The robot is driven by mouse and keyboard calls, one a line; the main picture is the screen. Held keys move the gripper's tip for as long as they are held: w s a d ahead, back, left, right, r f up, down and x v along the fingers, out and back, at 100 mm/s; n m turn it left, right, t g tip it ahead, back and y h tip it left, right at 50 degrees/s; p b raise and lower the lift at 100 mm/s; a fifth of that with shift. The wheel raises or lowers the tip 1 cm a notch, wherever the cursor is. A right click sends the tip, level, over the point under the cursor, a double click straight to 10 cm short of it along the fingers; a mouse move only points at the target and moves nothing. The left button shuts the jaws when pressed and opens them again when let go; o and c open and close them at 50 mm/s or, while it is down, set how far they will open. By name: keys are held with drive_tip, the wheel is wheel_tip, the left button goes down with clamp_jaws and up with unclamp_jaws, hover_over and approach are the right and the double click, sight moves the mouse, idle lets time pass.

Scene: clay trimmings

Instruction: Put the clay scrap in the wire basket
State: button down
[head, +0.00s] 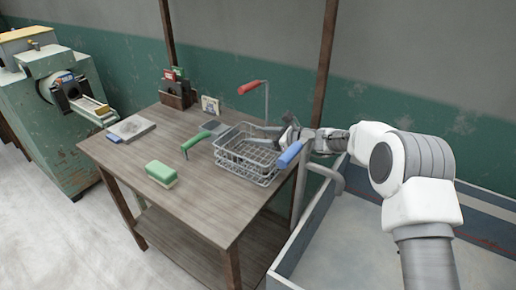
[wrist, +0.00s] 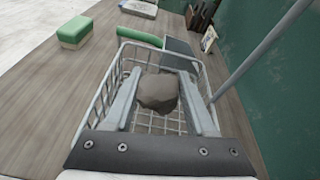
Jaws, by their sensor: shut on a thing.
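The clay scrap (wrist: 159,92) is a grey-brown lump between the two fingers of my gripper (wrist: 160,94) in the wrist view. My gripper is shut on it. In the wrist view the scrap is over the wire basket (wrist: 120,62), with the basket's wire floor showing around it. My gripper (head: 291,129) is at the basket's back right side there. I cannot make out the scrap in the head view.
A green and cream brush (head: 161,173) and a green-handled scraper (head: 196,141) lie on the table (head: 190,215) left of the basket. A card (head: 210,105) and a dark holder (head: 176,95) stand at the back.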

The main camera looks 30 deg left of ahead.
wheel_tip(320, 180, down, 4)
drive_tip(key=shift+a+f+b, duration=0.1)
drive_tip(key=shift+a+b, duration=0.05)
drive_tip(key=shift+b, duration=0.25)
drive_tip(key=shift+f+b, duration=0.5)
drive_tip(key=shift+f, duration=0.1)
drive_tip(key=c, duration=0.6)
unclamp_jaws()
drive_tip(key=shift+s+f, duration=0.1)
drive_tip(key=o, duration=0.4)
drive_tip(key=shift+f, duration=0.2)
drive_tip(key=shift+r, duration=0.1)
drive_tip(key=shift+r+p, duration=0.3)
drive_tip(key=shift+p, duration=0.05)
drive_tip(key=v, duration=0.4)
drive_tip(key=p+v, duration=0.1)
drive_tip(key=v, duration=0.3)
drive_tip(key=r+v, duration=0.1)
drive_tip(key=v, duration=0.3)
